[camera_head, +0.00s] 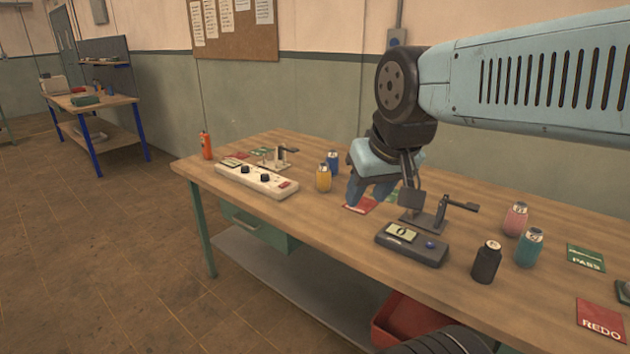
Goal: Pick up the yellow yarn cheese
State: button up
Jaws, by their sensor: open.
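The yellow yarn cheese (323,178) stands upright on the wooden workbench, left of the middle of the picture. A blue yarn cheese (333,162) stands close behind it. My gripper (372,192) is open and points down over the bench, to the right of the yellow cheese and apart from it. Nothing shows between its fingers. Its body hides part of the bench and of the cards behind it.
A white control box (257,181) lies left of the yellow cheese, with a metal fixture (274,158) behind. A grey scale (411,244) and another fixture (430,218) stand to the right. Black (486,262), teal (529,248) and pink (515,219) cheeses stand farther right.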

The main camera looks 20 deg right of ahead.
aim_at(324, 175)
jog(key=i, duration=1)
